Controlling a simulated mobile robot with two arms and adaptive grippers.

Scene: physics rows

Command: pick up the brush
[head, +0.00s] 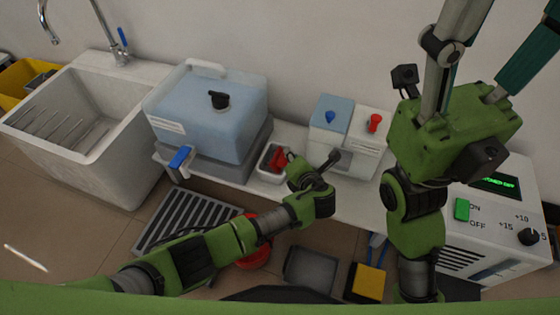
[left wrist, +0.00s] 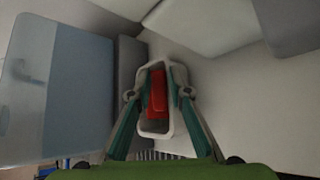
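A red object (head: 279,161), which may be the brush, sits in a small white open holder (head: 264,166) on the bench. Its full shape is hard to make out. In the left wrist view the red object (left wrist: 158,93) lies in the holder (left wrist: 155,128), between my fingers. My left gripper (head: 318,172) is near the holder's right side in the head view. The left wrist view shows its two fingers (left wrist: 160,98) apart, with nothing visibly clamped. My right gripper (head: 490,45) is large at the upper right, fingers spread and empty, tips out of frame.
A blue water container (head: 205,105) with a tap stands left of the holder, beside a white sink (head: 75,115). A box with blue and red taps (head: 348,125) stands to the right. A white control unit (head: 490,235) is at lower right. A thin white stick (head: 25,258) lies on the floor.

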